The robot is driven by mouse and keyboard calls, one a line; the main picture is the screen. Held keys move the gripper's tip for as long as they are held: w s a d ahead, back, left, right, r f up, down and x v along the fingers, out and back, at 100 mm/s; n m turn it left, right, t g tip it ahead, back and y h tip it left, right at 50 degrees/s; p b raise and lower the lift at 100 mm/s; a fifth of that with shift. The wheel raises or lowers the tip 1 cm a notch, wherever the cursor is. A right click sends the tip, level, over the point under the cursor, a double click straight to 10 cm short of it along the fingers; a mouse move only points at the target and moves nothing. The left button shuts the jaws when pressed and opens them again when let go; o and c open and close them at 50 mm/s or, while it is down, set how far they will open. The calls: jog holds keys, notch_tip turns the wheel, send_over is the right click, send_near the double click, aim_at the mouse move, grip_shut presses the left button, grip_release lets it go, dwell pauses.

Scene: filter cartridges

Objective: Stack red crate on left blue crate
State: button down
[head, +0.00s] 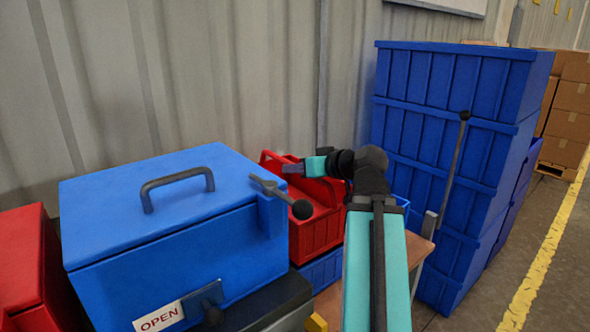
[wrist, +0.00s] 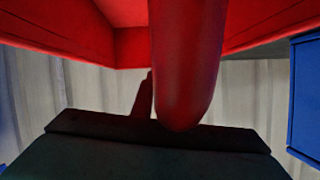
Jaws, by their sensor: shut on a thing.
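The red crate (head: 316,235) is an open box with a raised handle, right of the blue machine in the head view. My gripper (head: 293,168) is at the top of this crate, shut on its handle. The handle (wrist: 188,65) fills the middle of the wrist view, with the crate's red walls (wrist: 55,35) around it. The left blue crate (head: 323,271) shows directly below the red crate, mostly hidden by it and my arm. I cannot tell whether the two touch. Another blue crate (head: 402,203) shows partly behind my arm, to the right.
A blue lidded machine (head: 180,240) with an OPEN label and a side lever stands close on the left. Another red object (head: 30,265) is at the far left. A tall stack of blue crates (head: 440,150) stands on the right. A corrugated wall is behind.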

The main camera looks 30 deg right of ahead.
jog(key=shift+f+b, duration=0.85)
jog(key=shift+b, duration=0.05)
jog(key=c, duration=1.6)
grip_release()
jog(key=shift+c, duration=0.2)
jog(key=shift+f, duration=0.1)
jog(key=shift+s, duration=0.15)
jog(key=shift+b+v, duration=0.9)
jog(key=shift+v, duration=0.15)
jog(key=b+v, duration=0.3)
jog(key=v, duration=0.8)
jog(key=shift+s, duration=0.2)
jog(key=shift+r, duration=0.25)
